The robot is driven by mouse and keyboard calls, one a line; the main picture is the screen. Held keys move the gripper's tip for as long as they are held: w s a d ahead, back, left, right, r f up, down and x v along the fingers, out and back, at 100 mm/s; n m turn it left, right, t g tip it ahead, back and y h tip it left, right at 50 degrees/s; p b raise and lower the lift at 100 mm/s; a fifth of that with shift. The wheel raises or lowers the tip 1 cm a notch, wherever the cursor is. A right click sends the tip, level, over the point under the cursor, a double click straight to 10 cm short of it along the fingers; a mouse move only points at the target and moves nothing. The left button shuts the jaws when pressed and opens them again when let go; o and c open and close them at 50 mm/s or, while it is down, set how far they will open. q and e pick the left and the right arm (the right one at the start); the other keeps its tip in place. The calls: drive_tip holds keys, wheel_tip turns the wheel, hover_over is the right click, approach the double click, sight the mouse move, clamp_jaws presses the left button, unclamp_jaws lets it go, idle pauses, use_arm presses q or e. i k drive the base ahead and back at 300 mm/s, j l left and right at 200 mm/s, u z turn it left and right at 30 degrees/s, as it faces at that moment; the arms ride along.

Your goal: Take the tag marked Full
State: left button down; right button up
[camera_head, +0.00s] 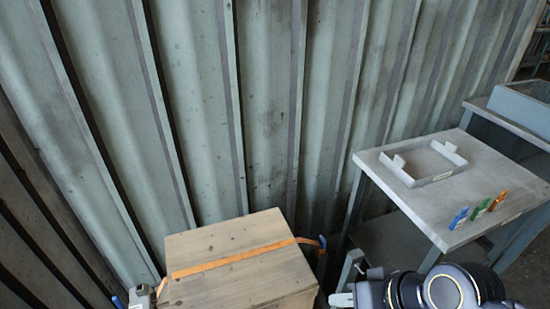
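Three small tags stand upright in a row on the right part of a grey table (450,205): a blue tag (459,218) nearest the front edge, a green tag (482,209) in the middle, and an orange-brown tag (499,200) at the right. Their markings are too small to read, so I cannot tell which one says Full. My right gripper (347,284) is at the bottom edge, left of and below the table, well apart from the tags. Its two pale fingers look spread with nothing between them.
A white tray frame (428,180) with raised tabs lies on the table, behind and left of the tags. A wooden crate (240,255) with an orange strap stands at bottom centre. A corrugated metal wall (270,110) rises behind. A grey-blue bin (522,108) is at far right.

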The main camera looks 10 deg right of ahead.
sight(458, 222)
drive_tip(key=z, duration=1.95)
drive_tip(key=i+l+u, duration=0.15)
drive_tip(key=i+l, duration=0.45)
drive_tip(key=i, duration=0.15)
drive_tip(key=i+l+u, duration=0.15)
drive_tip(key=u, duration=1.05)
drive_tip(key=l+u, duration=0.1)
drive_tip(key=l, duration=0.15)
drive_tip(key=i+l, duration=0.1)
drive_tip(key=l, duration=0.15)
drive_tip(key=i+u, duration=0.05)
